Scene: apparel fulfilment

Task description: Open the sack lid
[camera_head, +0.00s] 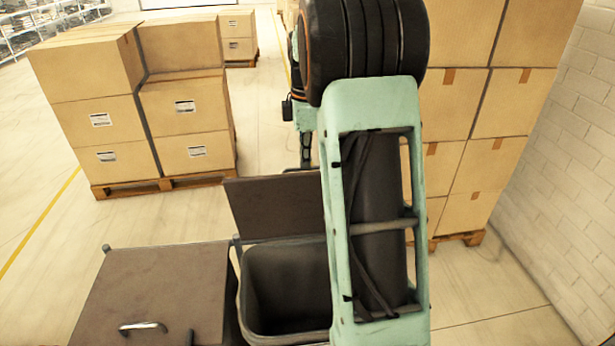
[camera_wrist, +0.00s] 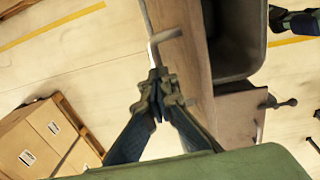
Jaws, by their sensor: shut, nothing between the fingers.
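A brown lid (camera_head: 280,207) stands raised, roughly upright, at the back of the open dark bin (camera_head: 287,285) in the head view. The wrist view shows this lid (camera_wrist: 186,60) nearly edge-on, with the bin opening (camera_wrist: 236,40) beside it. A bent metal handle (camera_wrist: 163,38) projects from the lid. My gripper (camera_wrist: 156,76) is shut and empty, its fingertips close to the handle's lower end. I cannot tell whether they touch it. In the head view my arm covers the right part of the lid and bin, and my fingertips do not show clearly.
A second brown lid (camera_head: 155,290) lies flat and closed on the left, with its own metal handle (camera_head: 143,327). Stacked cartons (camera_head: 187,107) stand on a pallet at back left. More cartons (camera_head: 470,130) stand right, beside a white brick wall (camera_head: 565,170). Floor between the stacks is clear.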

